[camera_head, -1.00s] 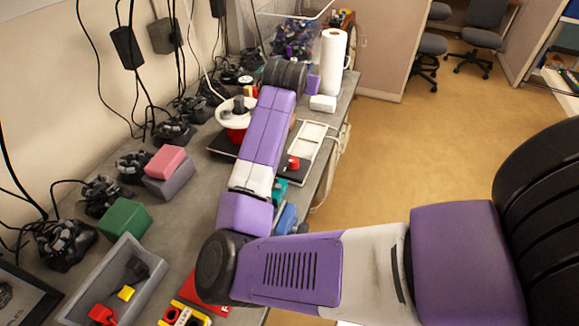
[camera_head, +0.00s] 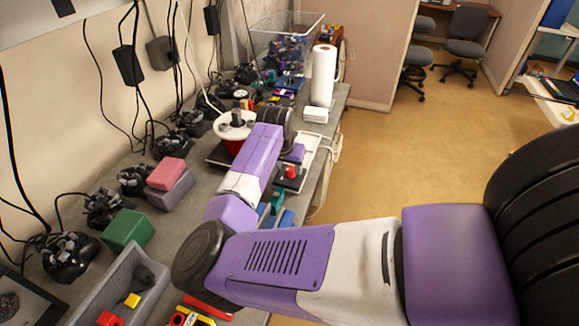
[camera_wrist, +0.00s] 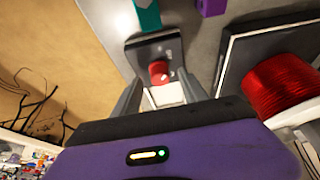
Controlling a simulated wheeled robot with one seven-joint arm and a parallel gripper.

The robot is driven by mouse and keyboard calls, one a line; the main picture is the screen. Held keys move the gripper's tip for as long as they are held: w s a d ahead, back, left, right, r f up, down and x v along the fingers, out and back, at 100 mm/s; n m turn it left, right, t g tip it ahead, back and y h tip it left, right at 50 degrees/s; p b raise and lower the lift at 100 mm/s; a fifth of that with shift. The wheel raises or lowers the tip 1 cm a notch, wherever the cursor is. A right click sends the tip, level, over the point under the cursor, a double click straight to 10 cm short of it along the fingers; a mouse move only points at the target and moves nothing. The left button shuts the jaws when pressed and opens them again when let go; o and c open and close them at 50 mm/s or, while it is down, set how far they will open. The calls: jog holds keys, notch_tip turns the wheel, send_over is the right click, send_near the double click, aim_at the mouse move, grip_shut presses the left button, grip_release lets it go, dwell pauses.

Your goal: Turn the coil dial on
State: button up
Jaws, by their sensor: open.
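The coil dial is a small red knob (camera_wrist: 158,72) with a pale mark, standing on a square black plate (camera_wrist: 172,47). The knob also shows in the head view (camera_head: 291,172), right of my forearm near the table's edge. My gripper (camera_wrist: 160,82) is open, its two grey fingers reaching toward the plate on either side of the knob. I cannot tell whether they touch anything. The red-wound coil (camera_wrist: 282,88) stands to the right in the wrist view. In the head view its white top (camera_head: 236,126) shows behind my arm, and my fingers are hidden.
A paper towel roll (camera_head: 323,75) stands at the table's far right. A grey tray (camera_head: 85,289) is near left. Open floor lies right.

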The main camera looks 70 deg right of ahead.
jog(key=shift+x, duration=0.9)
grip_shut()
